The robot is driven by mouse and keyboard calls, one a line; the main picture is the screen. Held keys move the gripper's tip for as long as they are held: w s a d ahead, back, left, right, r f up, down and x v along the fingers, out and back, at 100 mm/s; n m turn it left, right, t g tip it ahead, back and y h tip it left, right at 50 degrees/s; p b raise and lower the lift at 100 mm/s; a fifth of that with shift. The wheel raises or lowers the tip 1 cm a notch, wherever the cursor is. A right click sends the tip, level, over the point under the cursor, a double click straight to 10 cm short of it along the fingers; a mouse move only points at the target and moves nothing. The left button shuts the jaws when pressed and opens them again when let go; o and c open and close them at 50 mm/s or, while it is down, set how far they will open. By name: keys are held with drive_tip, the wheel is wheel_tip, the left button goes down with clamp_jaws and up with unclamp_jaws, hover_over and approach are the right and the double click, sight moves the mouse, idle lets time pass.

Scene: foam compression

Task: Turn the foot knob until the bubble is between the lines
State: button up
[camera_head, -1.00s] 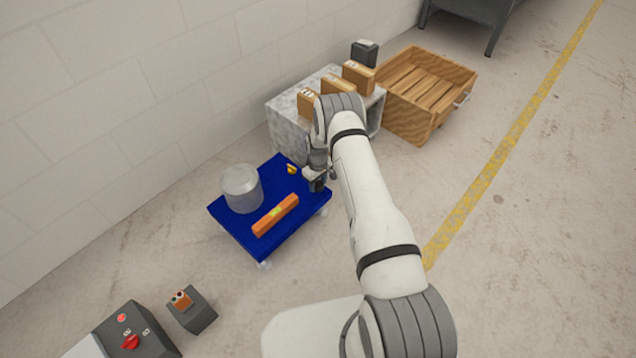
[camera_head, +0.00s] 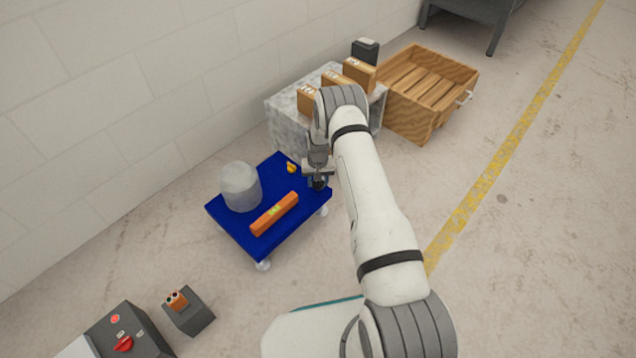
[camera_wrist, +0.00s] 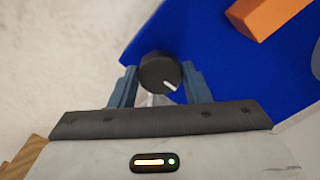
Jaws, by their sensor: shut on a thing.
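The black foot knob (camera_wrist: 160,73) with a white pointer line shows in the wrist view at the edge of the blue platform (camera_wrist: 185,30). My gripper (camera_wrist: 155,85) is shut on the knob, one finger on each side. In the head view my gripper (camera_head: 318,180) is at the right corner of the blue platform (camera_head: 238,228). An orange spirit level (camera_head: 274,214) lies on the platform, with a yellow-green vial in its middle. The bubble and lines are too small to make out. The level's end also shows in the wrist view (camera_wrist: 265,15).
A grey cylinder (camera_head: 241,187) and a small yellow item (camera_head: 291,167) are on the platform. Behind stand a speckled block (camera_head: 285,125) with brown boxes and a wooden crate (camera_head: 425,110). A dark control box (camera_head: 188,311) is at the lower left.

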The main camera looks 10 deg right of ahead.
drive_tip(key=shift+m, duration=1.1)
drive_tip(key=shift+b, duration=0.3)
drive_tip(key=o, duration=1)
drive_tip(key=shift+r, duration=0.1)
wheel_tip(320, 180, up, 8)
drive_tip(key=p, duration=0.3)
drive_tip(key=shift+f, duration=0.2)
